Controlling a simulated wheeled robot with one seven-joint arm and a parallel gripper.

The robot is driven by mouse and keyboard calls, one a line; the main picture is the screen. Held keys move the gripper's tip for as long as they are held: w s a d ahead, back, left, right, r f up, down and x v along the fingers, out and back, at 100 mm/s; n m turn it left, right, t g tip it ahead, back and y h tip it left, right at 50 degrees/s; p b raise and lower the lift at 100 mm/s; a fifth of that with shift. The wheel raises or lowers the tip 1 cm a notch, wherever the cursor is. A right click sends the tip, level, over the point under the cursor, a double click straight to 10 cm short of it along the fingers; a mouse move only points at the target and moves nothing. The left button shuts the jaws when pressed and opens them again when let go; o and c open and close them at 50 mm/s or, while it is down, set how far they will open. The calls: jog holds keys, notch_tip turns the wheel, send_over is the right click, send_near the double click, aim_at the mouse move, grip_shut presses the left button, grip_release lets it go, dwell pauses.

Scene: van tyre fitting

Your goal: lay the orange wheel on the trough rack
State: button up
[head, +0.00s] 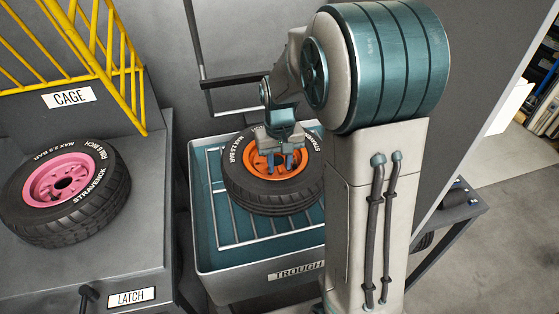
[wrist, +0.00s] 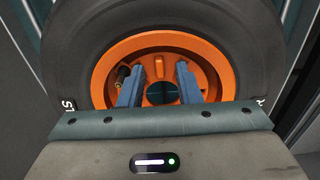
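The orange wheel (head: 236,184), a black tyre on an orange rim, lies flat at the back of the trough rack (head: 240,241), seemingly resting on its bars. My arm hides its right edge. My gripper (head: 281,163) is above the wheel's middle, pointing down at the rim. In the wrist view the orange rim (wrist: 218,65) fills the middle. My gripper's two blue fingers (wrist: 159,84) stand apart on either side of the dark centre hole, with nothing seen held between them. I cannot tell whether the fingertips touch the rim.
A pink-rimmed wheel (head: 106,197) lies on the grey cage bench (head: 60,287) at left, below yellow cage bars (head: 128,85). A latch handle (head: 86,293) sticks up at that bench's front. A dark bracket (head: 240,80) stands behind the trough. Open floor (head: 510,225) shows at right.

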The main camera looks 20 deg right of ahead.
jog(key=shift+r, duration=0.1)
notch_tip(320, 180, up, 11)
jog(key=s+f+t, duration=0.3)
jog(key=s, duration=1.5)
jog(key=shift+s, duration=0.2)
jog(key=shift+a+r, duration=0.1)
jog(key=shift+a, duration=0.05)
